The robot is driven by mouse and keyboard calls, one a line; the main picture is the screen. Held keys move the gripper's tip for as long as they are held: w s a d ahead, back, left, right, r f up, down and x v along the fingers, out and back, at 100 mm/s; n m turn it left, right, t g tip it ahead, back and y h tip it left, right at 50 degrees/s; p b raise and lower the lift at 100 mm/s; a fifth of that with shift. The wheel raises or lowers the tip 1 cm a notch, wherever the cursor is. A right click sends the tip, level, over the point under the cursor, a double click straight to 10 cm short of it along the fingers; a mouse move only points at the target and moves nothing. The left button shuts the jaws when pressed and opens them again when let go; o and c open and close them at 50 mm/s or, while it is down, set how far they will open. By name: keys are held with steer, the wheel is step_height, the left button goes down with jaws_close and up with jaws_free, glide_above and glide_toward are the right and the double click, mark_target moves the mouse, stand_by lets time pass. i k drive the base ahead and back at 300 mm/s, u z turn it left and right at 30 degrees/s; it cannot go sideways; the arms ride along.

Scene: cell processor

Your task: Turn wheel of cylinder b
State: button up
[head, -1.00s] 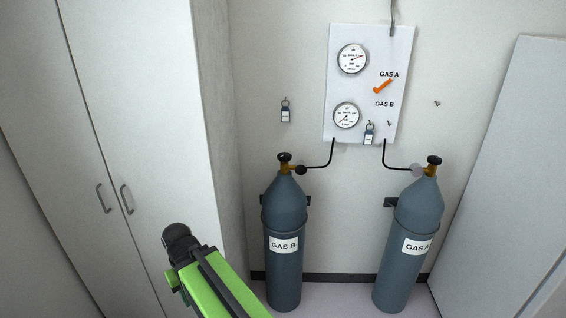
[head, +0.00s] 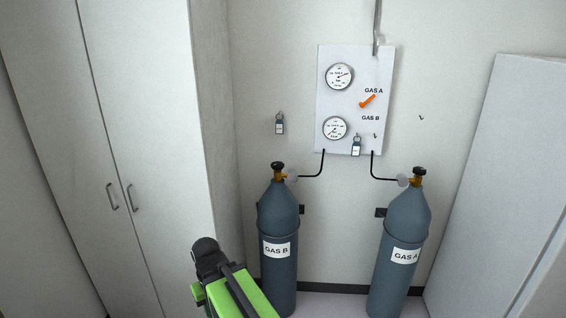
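The cylinder labelled GAS B (head: 278,215) stands upright against the wall, left of the other cylinder. Its small black wheel (head: 277,166) sits on top of a brass valve (head: 280,177). A thin black hose runs from the valve up to the wall panel. My green and black arm reaches up from the bottom of the head view, in front and to the left of cylinder B. Its dark end (head: 207,252) is below and to the left of the wheel, apart from it in the picture. I cannot make out gripper fingers.
The cylinder labelled GAS A (head: 402,215) stands to the right. A white wall panel (head: 330,103) holds two gauges and an orange lever (head: 367,102). A tall cabinet (head: 125,120) is at left, and a pale slanted panel (head: 510,170) at right.

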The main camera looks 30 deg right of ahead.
mark_target(277, 166)
steer(key=i, duration=0.85)
